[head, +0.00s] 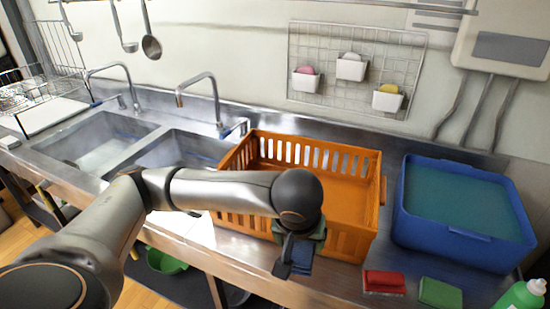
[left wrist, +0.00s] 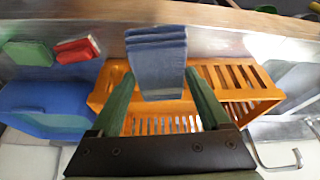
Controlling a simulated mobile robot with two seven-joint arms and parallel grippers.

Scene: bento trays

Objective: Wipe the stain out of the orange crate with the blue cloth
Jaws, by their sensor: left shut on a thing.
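The orange crate (head: 345,185) stands on the steel counter with slotted walls. It also shows in the left wrist view (left wrist: 240,82). My left gripper (head: 290,245) is in front of the crate's near wall, pointing down. It is shut on the folded blue cloth (head: 296,259). In the left wrist view the cloth (left wrist: 158,60) sits between the two green fingers (left wrist: 158,85). The cloth is outside the crate, at its front side. I see no stain; my left arm and the near wall hide part of the crate's floor. My right gripper is not in view.
A blue tub (head: 465,235) of water stands right of the crate. A red sponge (head: 384,282), a green sponge (head: 440,293) and a green bottle (head: 522,295) lie or stand near the front right edge. Two sinks with taps (head: 205,95) are at the left.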

